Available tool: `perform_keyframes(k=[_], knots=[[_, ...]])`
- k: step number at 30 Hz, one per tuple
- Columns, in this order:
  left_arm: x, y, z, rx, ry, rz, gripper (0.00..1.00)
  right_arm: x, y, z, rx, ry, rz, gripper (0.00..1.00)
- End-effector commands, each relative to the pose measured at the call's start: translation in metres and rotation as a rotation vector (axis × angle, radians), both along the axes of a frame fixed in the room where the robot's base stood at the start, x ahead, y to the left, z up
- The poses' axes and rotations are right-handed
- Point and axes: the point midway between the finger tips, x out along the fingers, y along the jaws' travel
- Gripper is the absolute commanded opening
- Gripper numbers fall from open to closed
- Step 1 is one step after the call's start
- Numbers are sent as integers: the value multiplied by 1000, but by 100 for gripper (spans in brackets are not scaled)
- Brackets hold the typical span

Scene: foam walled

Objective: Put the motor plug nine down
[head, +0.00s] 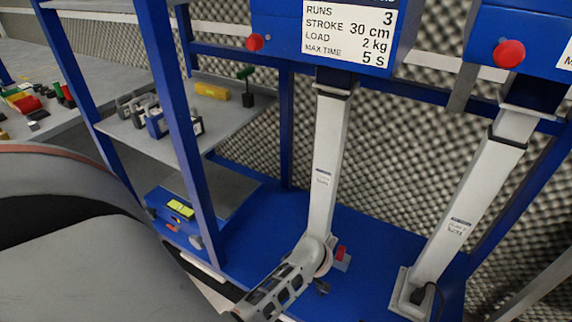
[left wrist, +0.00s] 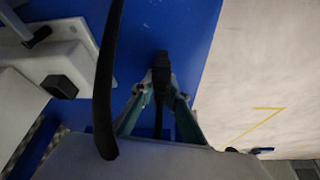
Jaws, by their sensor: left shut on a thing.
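My left gripper (left wrist: 161,88) shows in the left wrist view, its fingertips shut on a small black plug (left wrist: 161,66). The plug is over the blue base surface (left wrist: 190,25). A thick black cable (left wrist: 106,80) curves through the picture left of the fingers. In the head view I cannot make out the plug or the fingertips clearly; the area by the foot of the nearer column is partly covered.
Two white columns (head: 322,150) (head: 475,190) stand on the blue base (head: 365,250). A grey shelf (head: 150,135) at left holds several small parts. A blue box with yellow labels (head: 175,215) sits below it. Pale floor (left wrist: 265,70) lies right of the base in the wrist view.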

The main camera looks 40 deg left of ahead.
Motion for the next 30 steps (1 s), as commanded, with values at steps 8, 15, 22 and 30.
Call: perform_keyframes(k=[8,15,22,30], knots=[[0,0,-3,0,0,-1,18,-6,0,-6,0,15,0,0],[0,0,-3,0,0,0,31,-6,2,-6,5,16,-6,0],[1,0,3,0,-2,0,31,-4,3,-2,9,10,-10,0],[5,-17,51,-1,-13,-1,31,1,-3,15,-1,-4,-17,0]])
